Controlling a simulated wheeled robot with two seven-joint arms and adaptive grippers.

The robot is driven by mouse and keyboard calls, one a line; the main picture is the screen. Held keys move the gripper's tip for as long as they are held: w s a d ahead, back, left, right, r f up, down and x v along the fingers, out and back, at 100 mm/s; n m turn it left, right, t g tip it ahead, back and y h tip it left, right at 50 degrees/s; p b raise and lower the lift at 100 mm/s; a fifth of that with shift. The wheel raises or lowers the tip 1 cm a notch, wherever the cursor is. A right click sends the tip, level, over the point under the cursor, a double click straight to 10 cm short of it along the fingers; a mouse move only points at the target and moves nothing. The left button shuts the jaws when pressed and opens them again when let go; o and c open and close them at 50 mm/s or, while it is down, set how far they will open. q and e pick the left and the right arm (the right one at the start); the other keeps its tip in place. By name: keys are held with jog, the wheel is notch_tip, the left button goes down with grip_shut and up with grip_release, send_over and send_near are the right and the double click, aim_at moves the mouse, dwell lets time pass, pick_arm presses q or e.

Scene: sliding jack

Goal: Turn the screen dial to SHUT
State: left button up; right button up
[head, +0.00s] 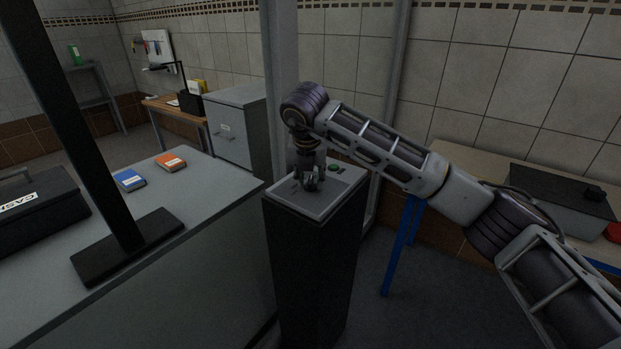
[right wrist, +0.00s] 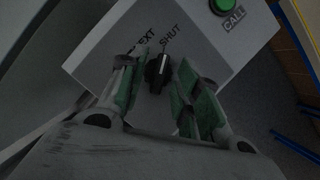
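The black dial (right wrist: 157,73) is on the pale top plate of a dark pedestal (head: 315,265). In the right wrist view, "SHUT" is printed just above and right of it. A label ending in "EXT" is to the left, partly covered by a finger. A pale mark on the dial points roughly upward, near "SHUT"; its exact setting is hard to tell. My right gripper (right wrist: 162,84) is open, with its green-padded fingers on either side of the dial and visible gaps between. In the head view my right gripper (head: 311,181) hides the dial. My left gripper is out of view.
A green CALL button (right wrist: 226,6) is on the same plate. At left is a counter (head: 215,185) with a black stand, a blue book (head: 129,180), an orange book (head: 171,162) and a cash box (head: 40,212). A metal post rises behind the pedestal.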

jog(key=v, duration=1.1)
dwell(0.3)
